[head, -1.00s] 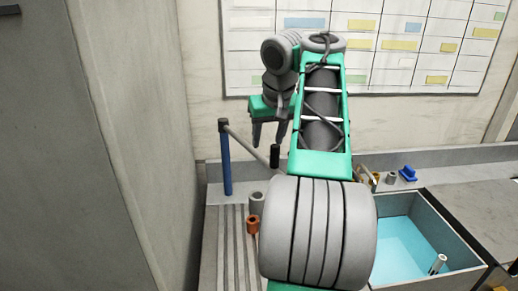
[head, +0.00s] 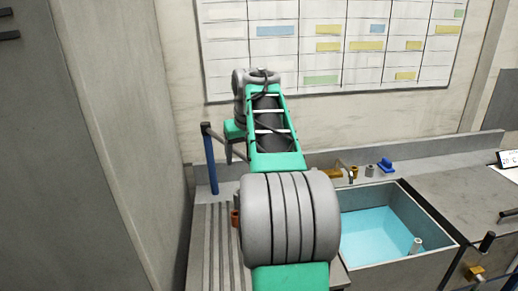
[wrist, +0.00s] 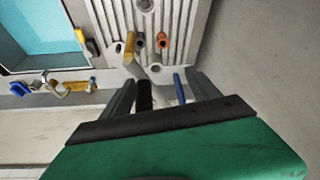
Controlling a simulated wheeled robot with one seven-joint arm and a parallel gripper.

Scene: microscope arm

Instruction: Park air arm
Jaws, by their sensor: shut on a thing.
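The air arm has a blue post (head: 211,165) with a dark cap and a thin grey bar reaching right from its top, in the head view. The bar's far end is hidden behind my arm. In the wrist view the blue post (wrist: 179,89) stands between my two fingers, further off. A black upright handle (wrist: 145,96) is also between the fingers, close to the left one. My gripper (wrist: 163,93) is shut on this handle, though the contact is hard to see. In the head view my gripper is mostly hidden behind my own arm, with one finger showing.
An orange cup (wrist: 162,40) and a grey cup (wrist: 140,40) stand on the ribbed drainboard (head: 212,245). A blue basin (head: 385,235) lies to the right, with brass taps (head: 338,174) and a blue item (head: 386,165) behind it. A tall grey wall (head: 90,150) closes the left side.

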